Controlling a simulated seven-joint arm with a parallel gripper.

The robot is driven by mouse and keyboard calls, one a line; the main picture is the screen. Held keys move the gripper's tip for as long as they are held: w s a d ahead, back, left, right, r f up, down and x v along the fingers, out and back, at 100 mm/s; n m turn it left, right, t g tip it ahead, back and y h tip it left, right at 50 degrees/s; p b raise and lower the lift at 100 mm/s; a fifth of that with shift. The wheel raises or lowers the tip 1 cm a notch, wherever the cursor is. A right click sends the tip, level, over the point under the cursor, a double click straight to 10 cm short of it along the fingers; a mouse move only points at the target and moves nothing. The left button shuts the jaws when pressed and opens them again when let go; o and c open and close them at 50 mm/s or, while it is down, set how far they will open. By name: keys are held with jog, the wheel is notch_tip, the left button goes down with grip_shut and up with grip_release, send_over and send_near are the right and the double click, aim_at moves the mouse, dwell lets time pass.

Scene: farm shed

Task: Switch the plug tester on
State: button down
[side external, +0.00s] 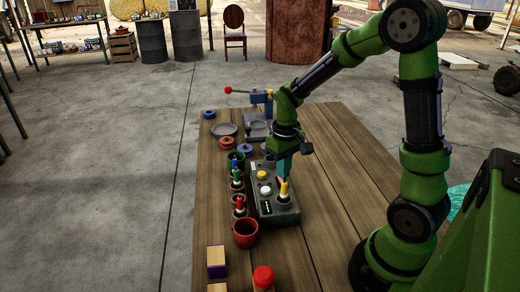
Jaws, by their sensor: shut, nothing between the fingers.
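A dark grey box with coloured knobs (268,212), which looks like the plug tester, stands on the wooden table. A yellow round knob (262,173) and a white round knob (265,190) are on its top. A yellow upright piece (284,188) stands near its right side. My gripper (281,178) points down over the right part of the box, close to the yellow piece. It is shut and holds nothing. Its tips are small here, so I cannot tell whether they touch the box. A switch and its position cannot be made out.
Small pots with coloured sticks (237,182) line the box's left side, with a red pot (245,233) in front. A blue clamp with a red-ended lever (262,97) stands behind. A red-topped piece (263,278) is at the front. The table's right side (335,150) is mostly clear.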

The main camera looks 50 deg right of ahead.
jog(key=shift+f, duration=0.9)
dwell(0.3)
jog(key=shift+r, duration=3.55)
jog(key=shift+f, duration=0.1)
jog(key=s+a+r+m+t+y, duration=0.1)
jog(key=s+a+r+t+y, duration=0.1)
jog(key=s+a+r+t, duration=0.5)
jog(key=s+a+r, duration=0.2)
jog(key=a+r, duration=0.2)
jog(key=shift+s, duration=0.2)
